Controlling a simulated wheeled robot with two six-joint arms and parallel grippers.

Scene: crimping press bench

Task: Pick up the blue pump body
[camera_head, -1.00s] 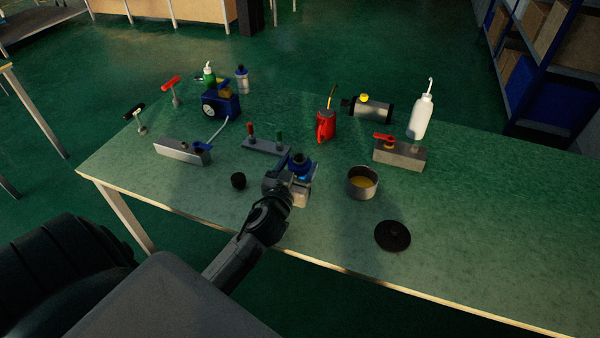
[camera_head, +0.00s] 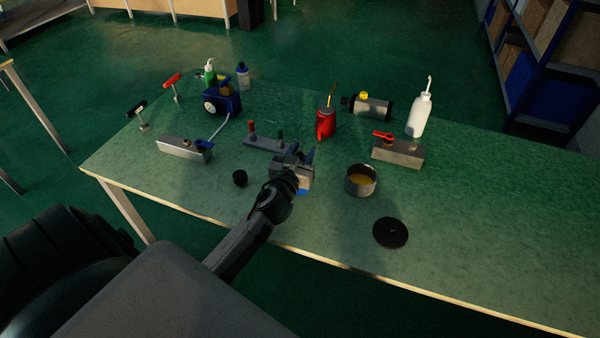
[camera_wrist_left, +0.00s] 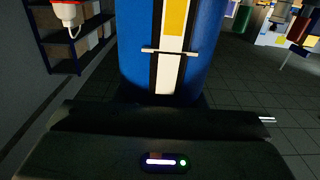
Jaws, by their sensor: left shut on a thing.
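My left gripper (camera_head: 299,172) is shut on a blue body above the front middle of the bench. In the left wrist view this blue body (camera_wrist_left: 206,50) is large and rounded, with a black-edged white stripe and a yellow patch; its lower end is behind the dark jaws. In the head view only a small blue part (camera_head: 303,191) of it shows below the gripper; the rest is mostly hidden. A separate blue unit with a round gauge (camera_head: 228,104) stands at the back left of the bench. My right gripper is not in view.
Behind stand a red can (camera_head: 326,124) and a block with red and green handles (camera_head: 262,144). The bench's right side is clear.

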